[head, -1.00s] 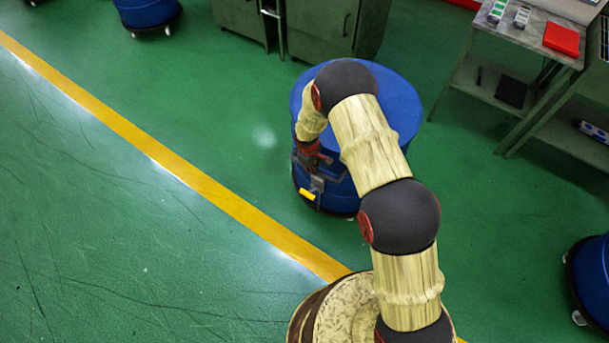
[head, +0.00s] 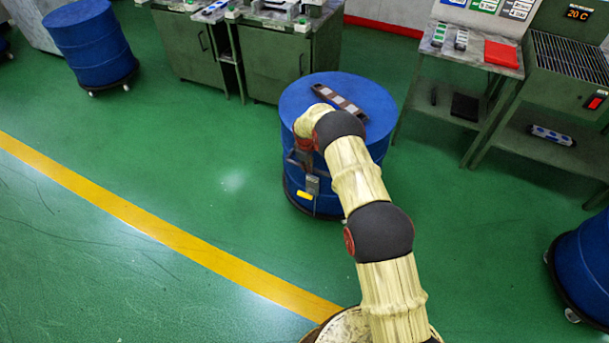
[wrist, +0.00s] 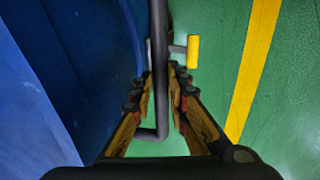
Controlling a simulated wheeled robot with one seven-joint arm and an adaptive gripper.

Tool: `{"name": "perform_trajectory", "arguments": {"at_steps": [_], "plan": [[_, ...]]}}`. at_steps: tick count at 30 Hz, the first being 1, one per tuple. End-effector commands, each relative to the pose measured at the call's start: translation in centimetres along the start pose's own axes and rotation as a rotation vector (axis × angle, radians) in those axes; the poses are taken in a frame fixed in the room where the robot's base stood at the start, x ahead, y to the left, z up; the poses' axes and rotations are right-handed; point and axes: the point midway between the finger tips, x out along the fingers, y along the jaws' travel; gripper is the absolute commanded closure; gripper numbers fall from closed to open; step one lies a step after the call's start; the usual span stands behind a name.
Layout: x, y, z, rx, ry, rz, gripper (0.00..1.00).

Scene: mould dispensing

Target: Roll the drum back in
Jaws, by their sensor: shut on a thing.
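The blue drum (head: 365,100) stands upright on a low wheeled base, beyond the yellow floor line. It also fills the left of the wrist view (wrist: 60,70). A dark bar handle (wrist: 158,50) with a yellow tab (wrist: 193,52) stands at the drum's side; the tab also shows in the head view (head: 304,196). My gripper (wrist: 157,88) is closed around the handle bar beside the drum. In the head view my arm hides part of the drum's front and top. A dark strip with light patches (head: 340,101) lies on the drum's lid.
Green cabinets (head: 275,60) stand behind the drum. A table (head: 470,60) with a red item (head: 502,54) is at the right back. Other blue drums stand at the upper left (head: 88,45) and right edge (head: 585,265). Green floor is clear left of the drum.

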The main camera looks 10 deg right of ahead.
Motion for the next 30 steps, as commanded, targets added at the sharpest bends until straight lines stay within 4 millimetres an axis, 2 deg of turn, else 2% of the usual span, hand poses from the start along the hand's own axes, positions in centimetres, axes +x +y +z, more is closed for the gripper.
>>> {"name": "perform_trajectory", "arguments": {"at_steps": [6,16,17,26,30], "plan": [[0.14,0.92,0.01,-0.001,0.000,0.001,1.00],[0.02,1.22,-0.04,0.000,0.003,0.006,1.00],[0.01,1.24,-0.04,0.000,0.003,0.006,0.82],[0.07,1.05,-0.02,0.000,0.001,0.003,0.65],[0.12,0.94,-0.01,0.000,0.001,0.002,0.65]]}}
